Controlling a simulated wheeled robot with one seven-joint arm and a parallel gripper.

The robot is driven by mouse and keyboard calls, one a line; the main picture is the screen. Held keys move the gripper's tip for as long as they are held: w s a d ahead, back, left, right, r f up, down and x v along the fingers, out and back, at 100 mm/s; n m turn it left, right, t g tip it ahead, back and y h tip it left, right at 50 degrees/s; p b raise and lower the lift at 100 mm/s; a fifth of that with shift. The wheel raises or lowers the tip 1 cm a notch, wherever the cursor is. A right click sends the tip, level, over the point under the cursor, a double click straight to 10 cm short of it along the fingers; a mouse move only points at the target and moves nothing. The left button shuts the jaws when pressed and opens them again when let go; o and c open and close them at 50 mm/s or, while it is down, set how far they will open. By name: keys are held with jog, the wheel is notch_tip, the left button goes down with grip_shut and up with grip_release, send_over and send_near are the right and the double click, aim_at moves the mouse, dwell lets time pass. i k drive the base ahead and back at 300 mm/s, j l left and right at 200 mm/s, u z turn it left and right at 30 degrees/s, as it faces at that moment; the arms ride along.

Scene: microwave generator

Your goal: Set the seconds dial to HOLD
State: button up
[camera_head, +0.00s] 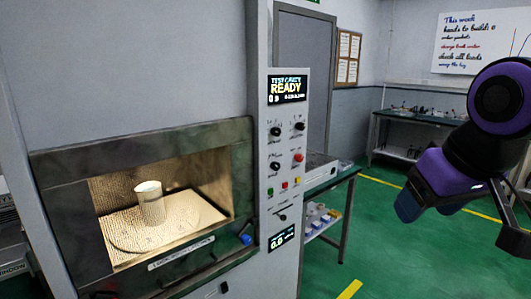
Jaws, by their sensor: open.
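The control panel (287,205) is a narrow white upright strip right of the oven opening. It carries an upper left black dial (275,131), an upper right black dial (299,126), a lower black dial (275,166) and a black control (282,217) further down. Their labels are too small to read, so I cannot tell which is the seconds dial or where it points. The upper display (287,89) reads READY. My purple and black gripper (425,206) is open at the right, well apart from the panel. Its fingertips are hard to make out.
A pale cylinder (152,207) stands inside the lit oven cavity. A red button (298,157) sits among the dials, and a lower display (282,240) is below. A side table (345,230) stands behind the panel. Green floor is open between panel and arm.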

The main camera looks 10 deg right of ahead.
aim_at(300, 125)
jog(key=i+l+z, duration=0.2)
jog(key=i, duration=0.75)
jog(key=j, duration=0.1)
